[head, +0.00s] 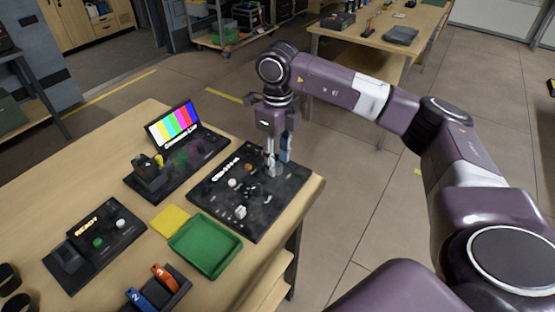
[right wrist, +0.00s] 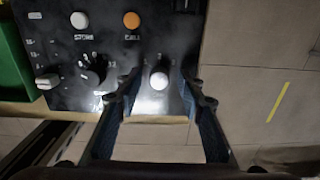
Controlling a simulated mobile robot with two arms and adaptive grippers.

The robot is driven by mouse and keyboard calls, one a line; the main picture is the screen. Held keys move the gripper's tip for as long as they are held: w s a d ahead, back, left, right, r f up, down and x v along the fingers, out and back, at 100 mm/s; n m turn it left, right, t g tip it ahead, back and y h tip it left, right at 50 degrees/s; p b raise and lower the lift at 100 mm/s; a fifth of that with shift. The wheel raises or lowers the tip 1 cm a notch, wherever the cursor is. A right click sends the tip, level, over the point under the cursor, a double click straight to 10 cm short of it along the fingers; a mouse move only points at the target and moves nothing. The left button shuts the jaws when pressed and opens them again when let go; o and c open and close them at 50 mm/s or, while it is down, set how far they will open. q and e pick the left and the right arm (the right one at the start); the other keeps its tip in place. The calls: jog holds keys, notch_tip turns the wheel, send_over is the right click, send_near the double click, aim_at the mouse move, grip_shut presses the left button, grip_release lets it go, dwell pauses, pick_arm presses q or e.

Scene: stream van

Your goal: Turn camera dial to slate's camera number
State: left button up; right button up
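A black control panel (head: 243,208) lies at the table's right edge. My right gripper (head: 277,168) points down over its far right part. In the right wrist view its open fingers (right wrist: 159,90) stand either side of a pale dial (right wrist: 159,78) with small marks around it. Whether they touch the dial I cannot tell. The dial's setting is not readable. A blue plate (head: 138,298) marked 2 and an orange plate (head: 164,277) marked 3 stand in a dark holder at the front. No clearly readable slate shows elsewhere. My left gripper is out of view.
The panel also carries a black knob (right wrist: 93,73), a white button (right wrist: 79,20) and an orange button (right wrist: 131,20). A green tray (head: 205,245), a yellow square (head: 170,220), a colour-bar monitor (head: 174,122) and a READY box (head: 95,240) share the table. Floor lies beyond its right edge.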

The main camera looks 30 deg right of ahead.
aim_at(278, 164)
notch_tip(278, 164, up, 12)
dwell(0.7)
